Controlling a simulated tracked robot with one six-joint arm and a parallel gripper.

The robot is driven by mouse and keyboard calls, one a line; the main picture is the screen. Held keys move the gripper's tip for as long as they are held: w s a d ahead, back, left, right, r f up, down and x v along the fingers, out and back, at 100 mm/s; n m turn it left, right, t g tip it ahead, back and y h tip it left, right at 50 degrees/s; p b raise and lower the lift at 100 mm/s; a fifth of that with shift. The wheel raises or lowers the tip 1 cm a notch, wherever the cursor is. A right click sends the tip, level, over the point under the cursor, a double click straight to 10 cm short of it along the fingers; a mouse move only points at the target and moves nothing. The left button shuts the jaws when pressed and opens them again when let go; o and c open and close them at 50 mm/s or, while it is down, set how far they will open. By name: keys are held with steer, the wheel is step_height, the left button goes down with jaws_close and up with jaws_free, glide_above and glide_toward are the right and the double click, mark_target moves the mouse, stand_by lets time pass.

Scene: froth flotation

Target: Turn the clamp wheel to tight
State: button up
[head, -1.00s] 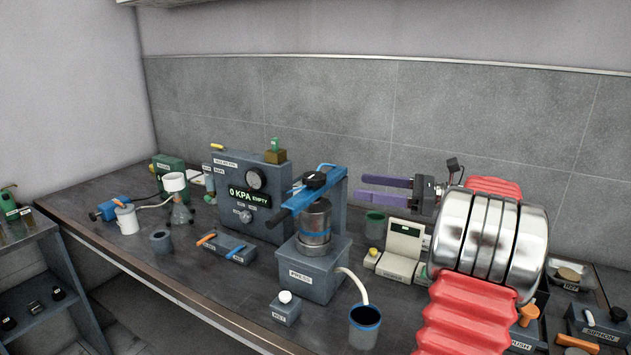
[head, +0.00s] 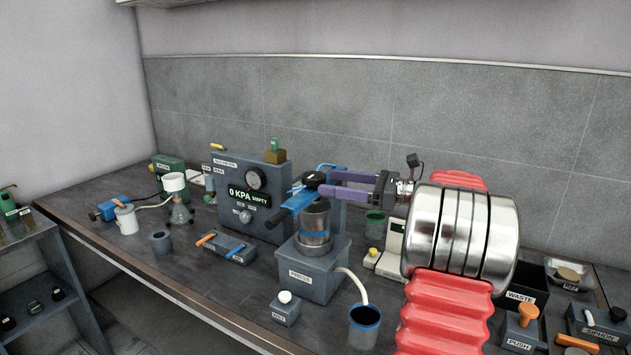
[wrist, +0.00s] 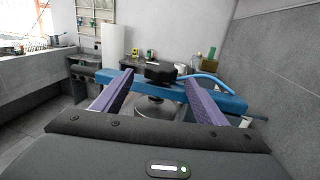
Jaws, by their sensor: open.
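The clamp wheel (head: 315,179) is a black knob on top of the blue clamp bar (head: 294,203) of the press (head: 312,272). A grey metal cylinder (head: 315,218) stands under the bar. My gripper (head: 328,183) has purple fingers and is open, coming in from the right at about wheel height. In the wrist view, the clamp wheel (wrist: 160,73) lies between the two fingertips, with a gap on each side. No contact with the wheel shows. I cannot read any tightness mark on the wheel.
A gauge box (head: 248,190) reading 0 KPA EMPTY stands left of the press. A blue hose (wrist: 208,82) runs near the right finger. A dark cup (head: 365,325) and a small box with a white knob (head: 286,307) stand in front.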

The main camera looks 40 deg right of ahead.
mark_target(316, 180)
steer(key=shift+x, duration=2.8)
steer(key=c, duration=1)
